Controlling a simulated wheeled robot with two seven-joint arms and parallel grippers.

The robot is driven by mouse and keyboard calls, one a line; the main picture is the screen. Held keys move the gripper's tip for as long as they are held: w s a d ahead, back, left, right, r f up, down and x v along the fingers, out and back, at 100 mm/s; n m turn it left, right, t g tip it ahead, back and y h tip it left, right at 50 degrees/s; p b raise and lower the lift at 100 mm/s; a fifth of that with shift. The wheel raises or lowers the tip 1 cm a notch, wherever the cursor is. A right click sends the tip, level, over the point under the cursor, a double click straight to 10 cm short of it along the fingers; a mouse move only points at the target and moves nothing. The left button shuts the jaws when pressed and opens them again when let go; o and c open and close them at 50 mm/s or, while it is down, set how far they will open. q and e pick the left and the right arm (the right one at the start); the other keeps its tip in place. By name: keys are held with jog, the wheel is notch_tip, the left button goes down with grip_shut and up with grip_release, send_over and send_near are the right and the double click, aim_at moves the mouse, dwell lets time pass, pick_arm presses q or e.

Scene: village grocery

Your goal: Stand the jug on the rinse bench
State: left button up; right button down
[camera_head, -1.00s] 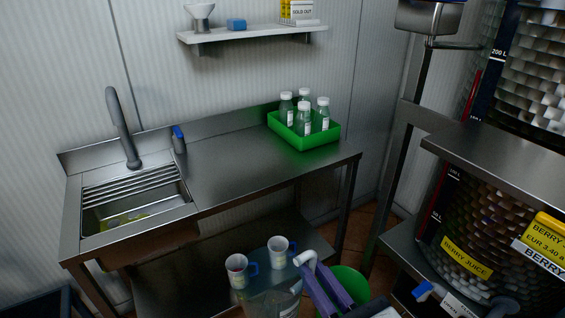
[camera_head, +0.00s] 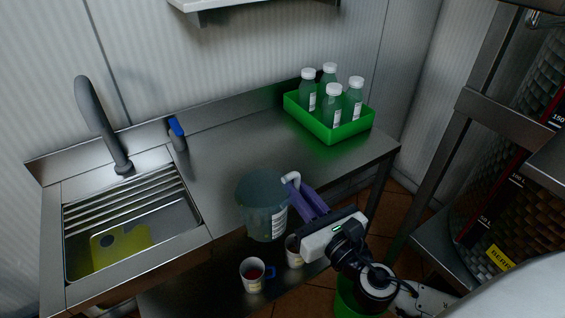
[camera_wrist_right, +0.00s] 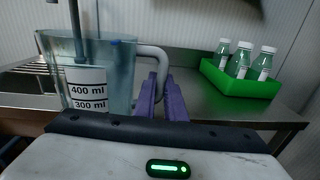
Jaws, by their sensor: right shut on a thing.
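The jug (camera_head: 262,205) is clear, bluish and upright. In the head view it overlaps the front edge of the steel rinse bench (camera_head: 225,155). My right gripper (camera_head: 297,190), with purple fingers, is shut on the jug's pale handle and holds it from the right. In the right wrist view the jug (camera_wrist_right: 85,75) shows a label with 400 ml and 300 ml marks, left of my fingers (camera_wrist_right: 160,98). Its base is hidden there, and I cannot tell how far it is above the bench top. My left gripper is not in view.
A green crate (camera_head: 345,134) of capped bottles stands at the bench's back right. A sink (camera_head: 185,225) with a grey tap (camera_head: 97,120) is at the left. Two mugs (camera_head: 251,276) are below the front edge.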

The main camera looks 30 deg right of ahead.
jog(key=w+d+r+m+h, duration=0.1)
jog(key=w+d+r+h, duration=0.35)
jog(key=w+d, duration=1)
jog(key=f+y, duration=0.1)
jog(key=f+y+b, duration=0.1)
jog(key=f, duration=0.1)
jog(key=shift+w+f+m, duration=0.2)
jog(key=shift+m, duration=0.1)
jog(key=shift+f+b, duration=1.2)
jog(key=shift+f, duration=0.95)
jog(key=shift+f, duration=0.15)
jog(key=c, duration=1.9)
grip_release()
jog(key=shift+c, duration=0.2)
jog(key=shift+o, duration=0.6)
